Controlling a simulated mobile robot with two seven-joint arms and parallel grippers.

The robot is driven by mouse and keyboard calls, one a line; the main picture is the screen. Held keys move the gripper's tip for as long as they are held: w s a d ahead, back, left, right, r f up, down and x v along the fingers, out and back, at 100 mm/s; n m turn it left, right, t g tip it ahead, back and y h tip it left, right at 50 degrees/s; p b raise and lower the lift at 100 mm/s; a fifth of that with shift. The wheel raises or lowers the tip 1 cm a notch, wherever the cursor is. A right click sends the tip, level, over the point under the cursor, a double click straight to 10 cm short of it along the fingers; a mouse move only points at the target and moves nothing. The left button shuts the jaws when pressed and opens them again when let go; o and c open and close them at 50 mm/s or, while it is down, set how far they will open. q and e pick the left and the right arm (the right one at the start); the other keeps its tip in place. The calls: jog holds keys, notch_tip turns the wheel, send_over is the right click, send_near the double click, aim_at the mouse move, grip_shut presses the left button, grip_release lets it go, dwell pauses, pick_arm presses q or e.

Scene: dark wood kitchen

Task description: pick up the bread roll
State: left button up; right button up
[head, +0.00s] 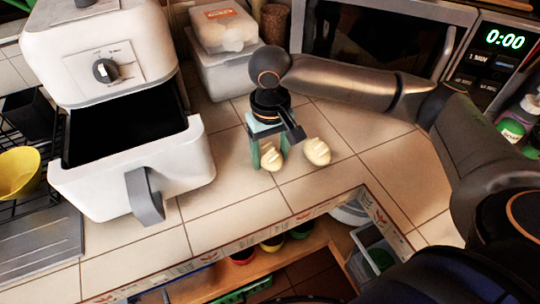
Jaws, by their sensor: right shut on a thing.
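My right gripper (274,148) points down over the tiled counter, its arm coming in from the right. It is shut on a pale scored bread roll (271,158), which shows between and below its fingers. I cannot tell whether this roll is on the counter or just above it. A second, similar bread roll (316,151) lies on the counter just right of the gripper. My left gripper is not in view.
A white air fryer (95,45) with its drawer (190,165) pulled out stands at the left. Plastic food boxes (222,55) and a microwave (380,40) stand behind. A yellow bowl (20,172) is at far left.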

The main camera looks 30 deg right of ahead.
aim_at(269, 154)
jog(key=c, duration=0.5)
jog(key=shift+r, duration=0.1)
jog(key=shift+r, duration=0.25)
jog(key=r, duration=0.2)
jog(key=r+p, duration=0.1)
jog(key=shift+s+a+r, duration=0.25)
jog(key=shift+s+a, duration=0.05)
jog(key=s+a+r+p, duration=0.2)
jog(key=s+a+r, duration=0.5)
jog(key=s, duration=0.3)
jog(key=shift+s+a+r, duration=0.15)
jog(key=shift+s+r, duration=0.25)
jog(key=shift+r, duration=0.45)
